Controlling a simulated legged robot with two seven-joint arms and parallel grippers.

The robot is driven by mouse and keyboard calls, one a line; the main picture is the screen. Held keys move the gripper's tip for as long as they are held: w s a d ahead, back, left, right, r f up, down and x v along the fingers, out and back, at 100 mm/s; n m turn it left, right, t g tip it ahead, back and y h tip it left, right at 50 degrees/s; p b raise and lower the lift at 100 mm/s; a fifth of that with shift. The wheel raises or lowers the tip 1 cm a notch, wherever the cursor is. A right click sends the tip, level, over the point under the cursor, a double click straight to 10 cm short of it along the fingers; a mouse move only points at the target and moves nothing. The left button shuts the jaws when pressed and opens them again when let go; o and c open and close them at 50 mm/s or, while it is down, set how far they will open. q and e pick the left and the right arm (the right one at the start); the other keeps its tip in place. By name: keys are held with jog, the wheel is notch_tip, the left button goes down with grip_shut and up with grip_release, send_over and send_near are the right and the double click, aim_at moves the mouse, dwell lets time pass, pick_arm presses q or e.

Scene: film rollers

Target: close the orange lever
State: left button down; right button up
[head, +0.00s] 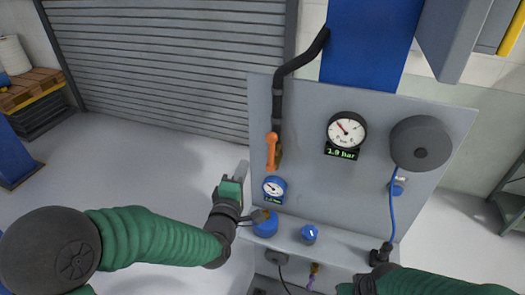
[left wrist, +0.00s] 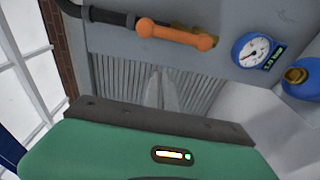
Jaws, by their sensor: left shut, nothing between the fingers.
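The orange lever (head: 271,151) sits on the black pipe on the grey panel and points down, in line with the pipe. It also shows at the top of the left wrist view (left wrist: 176,34), lying along the pipe there. My left gripper (head: 243,168) is shut and empty, left of the lever's lower end and apart from it in the picture. Its grey fingers also show in the left wrist view (left wrist: 160,88), below the lever.
The panel (head: 300,110) carries a blue gauge (head: 274,187) below the lever, a black gauge (head: 347,130) reading 1.9 bar, and a dark round part (head: 420,143). Blue knobs (head: 309,234) stand on the ledge. The floor (head: 160,160) left of the panel is clear.

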aim_at(271, 153)
pick_arm(q)
jog(key=shift+a+r, duration=0.1)
jog(key=shift+r, duration=0.05)
jog(key=shift+w, duration=0.1)
jog(key=w+d+p, duration=0.4)
jog(key=w+d, duration=0.1)
jog(key=w, duration=0.2)
jog(key=shift+w+p, duration=0.4)
jog(key=shift+w, duration=0.1)
